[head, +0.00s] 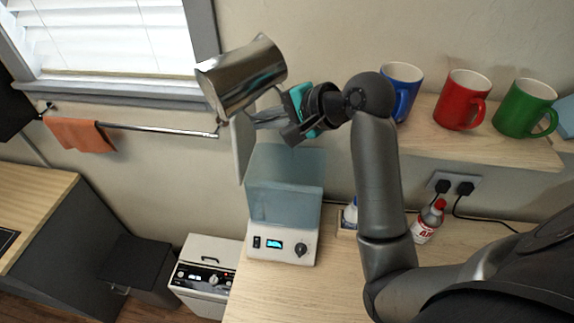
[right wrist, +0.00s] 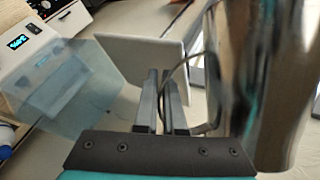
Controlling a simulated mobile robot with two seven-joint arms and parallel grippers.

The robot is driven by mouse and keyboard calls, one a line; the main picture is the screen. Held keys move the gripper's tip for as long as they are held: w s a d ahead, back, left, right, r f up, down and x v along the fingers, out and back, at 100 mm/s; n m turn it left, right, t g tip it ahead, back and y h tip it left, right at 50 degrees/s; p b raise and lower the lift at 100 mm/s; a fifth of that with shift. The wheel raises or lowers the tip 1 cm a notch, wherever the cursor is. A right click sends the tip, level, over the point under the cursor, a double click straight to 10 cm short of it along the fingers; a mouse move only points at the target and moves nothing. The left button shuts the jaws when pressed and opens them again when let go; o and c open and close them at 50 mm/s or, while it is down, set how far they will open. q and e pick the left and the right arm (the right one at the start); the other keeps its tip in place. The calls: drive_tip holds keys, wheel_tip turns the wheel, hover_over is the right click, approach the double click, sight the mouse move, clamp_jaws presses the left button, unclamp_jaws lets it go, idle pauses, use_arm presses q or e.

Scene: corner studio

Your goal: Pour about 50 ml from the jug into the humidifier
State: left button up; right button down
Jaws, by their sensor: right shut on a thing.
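The shiny metal jug (head: 240,76) is in the air above and a little left of the humidifier, tilted well over. Its curved side fills the right of the right wrist view (right wrist: 275,85). My right gripper (head: 268,117) is shut on the jug's handle; its fingers (right wrist: 168,100) show close together in the wrist view. The humidifier (head: 283,228) has a white base with a lit display and knob, and a translucent blue tank. A pale flat panel, seemingly its raised lid (head: 242,147), stands beside the tank's top left. I see no stream of liquid. My left gripper is out of view.
A wall shelf (head: 480,140) at the right holds blue, red and green mugs. Bottles (head: 428,222) stand on the wooden counter right of the humidifier, partly behind my right arm. A towel rail (head: 160,130) runs along the wall at the left.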

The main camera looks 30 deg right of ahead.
sight(248, 88)
drive_tip(key=shift+a+f, duration=0.1)
drive_tip(key=shift+a, duration=0.35)
drive_tip(key=shift+s+a+f, duration=0.1)
drive_tip(key=shift+a, duration=0.25)
drive_tip(key=shift+d+r+n+h, duration=0.7)
drive_tip(key=shift+r+n+h, duration=0.1)
drive_tip(key=shift+r+h, duration=0.25)
drive_tip(key=shift+d+r+n+h, duration=0.7)
drive_tip(key=shift+r+n+h, duration=0.1)
drive_tip(key=shift+r+h, duration=0.2)
drive_tip(key=shift+r, duration=0.1)
idle(0.5)
